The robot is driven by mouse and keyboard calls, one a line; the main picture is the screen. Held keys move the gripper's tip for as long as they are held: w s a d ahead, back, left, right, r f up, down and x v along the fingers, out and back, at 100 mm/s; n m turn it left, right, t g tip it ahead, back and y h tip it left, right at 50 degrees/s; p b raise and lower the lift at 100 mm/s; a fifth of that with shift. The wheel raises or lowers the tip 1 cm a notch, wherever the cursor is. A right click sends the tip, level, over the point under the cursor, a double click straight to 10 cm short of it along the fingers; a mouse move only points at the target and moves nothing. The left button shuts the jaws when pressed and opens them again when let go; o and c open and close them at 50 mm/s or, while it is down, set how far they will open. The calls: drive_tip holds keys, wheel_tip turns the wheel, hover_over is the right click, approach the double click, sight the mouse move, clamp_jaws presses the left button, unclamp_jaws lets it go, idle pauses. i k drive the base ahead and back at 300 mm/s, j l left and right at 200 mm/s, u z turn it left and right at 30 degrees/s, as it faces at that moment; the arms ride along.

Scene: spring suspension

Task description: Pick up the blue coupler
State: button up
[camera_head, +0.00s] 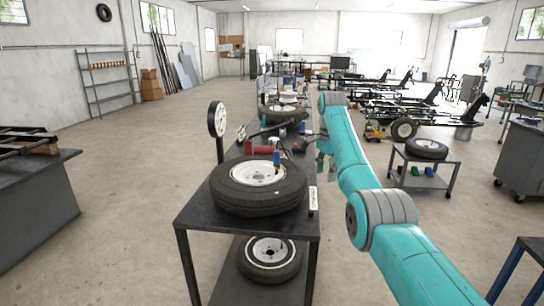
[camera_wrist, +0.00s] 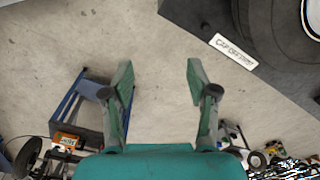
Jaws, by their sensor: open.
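A small upright blue piece (camera_head: 277,158), which looks like the blue coupler, shows above the white hub of the tyre (camera_head: 240,198) on the near black table. I cannot tell whether it rests on the wheel. My gripper (camera_head: 325,160) is small in the head view, to the right of the blue piece and beyond the table's right side. In the wrist view my gripper (camera_wrist: 158,72) is open, with bare floor between its fingers. The blue piece does not show in the wrist view.
The black table (camera_head: 188,212) has a gauge (camera_head: 217,120) on a post at its left and a red cylinder (camera_head: 258,149) behind the tyre. A second wheel (camera_head: 268,262) lies on the lower shelf. A low cart (camera_head: 418,180) stands to the right. Open floor lies left.

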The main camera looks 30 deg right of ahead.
sight(277, 158)
drive_tip(key=i, duration=1.15)
drive_tip(key=l, duration=0.2)
drive_tip(key=i+u, duration=0.05)
